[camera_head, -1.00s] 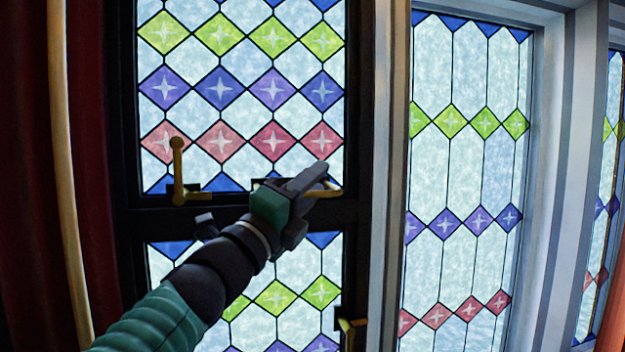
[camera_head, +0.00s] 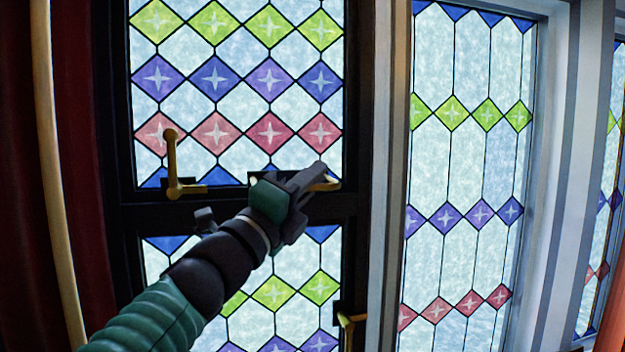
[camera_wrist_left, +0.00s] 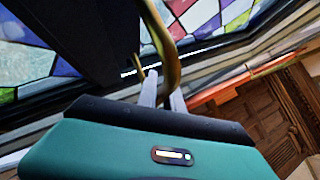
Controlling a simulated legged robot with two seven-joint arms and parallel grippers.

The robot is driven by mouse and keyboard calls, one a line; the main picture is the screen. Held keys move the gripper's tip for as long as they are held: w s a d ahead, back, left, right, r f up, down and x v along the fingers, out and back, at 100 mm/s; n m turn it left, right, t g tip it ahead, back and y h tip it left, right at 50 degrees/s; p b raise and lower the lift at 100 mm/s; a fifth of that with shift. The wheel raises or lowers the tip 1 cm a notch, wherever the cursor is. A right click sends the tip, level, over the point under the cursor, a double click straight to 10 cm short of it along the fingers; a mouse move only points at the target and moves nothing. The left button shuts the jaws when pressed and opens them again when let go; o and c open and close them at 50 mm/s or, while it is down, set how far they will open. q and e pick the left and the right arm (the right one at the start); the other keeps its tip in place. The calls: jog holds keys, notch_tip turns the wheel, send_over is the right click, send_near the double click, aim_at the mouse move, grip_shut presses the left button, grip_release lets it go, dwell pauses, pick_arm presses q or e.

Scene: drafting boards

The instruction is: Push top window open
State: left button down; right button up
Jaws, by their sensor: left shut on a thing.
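The top window (camera_head: 238,135) has a dark frame and stained glass with green, purple and red diamonds. Two brass handles sit along its bottom edge: a left one (camera_head: 172,165), upright and bent, and a right one (camera_head: 328,184). My left gripper (camera_head: 314,177) is shut on the right handle, which it partly hides. In the left wrist view the fingers (camera_wrist_left: 163,90) close around the curved brass handle (camera_wrist_left: 164,45). I cannot tell whether the window stands slightly off its frame. My right gripper is not in view.
A lower window (camera_head: 275,293) with its own brass latch (camera_head: 348,321) lies below a dark crossbar. A pale post (camera_head: 388,200) separates these from a tall stained-glass window (camera_head: 470,165) at right. A dark red curtain (camera_head: 85,180) and pale pole (camera_head: 52,180) stand at left.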

pick_arm(q)
jog(key=shift+d+f, duration=0.15)
dwell(0.5)
jog(key=shift+m+h, duration=0.5)
jog(key=shift+m, duration=0.3)
jog(key=shift+w+a+f+b, duration=0.15)
jog(key=shift+w+a+b, duration=0.15)
jog(key=shift+w, duration=0.45)
jog(key=shift+w+a+f+b, duration=0.1)
jog(key=shift+w+a+b, duration=0.2)
jog(key=shift+w, duration=0.45)
jog(key=shift+w+a+f+b, duration=0.2)
jog(key=shift+w+b, duration=0.1)
jog(key=shift+w, duration=0.45)
jog(key=c, duration=1.5)
grip_release()
jog(key=shift+r, duration=0.1)
jog(key=shift+d, duration=0.2)
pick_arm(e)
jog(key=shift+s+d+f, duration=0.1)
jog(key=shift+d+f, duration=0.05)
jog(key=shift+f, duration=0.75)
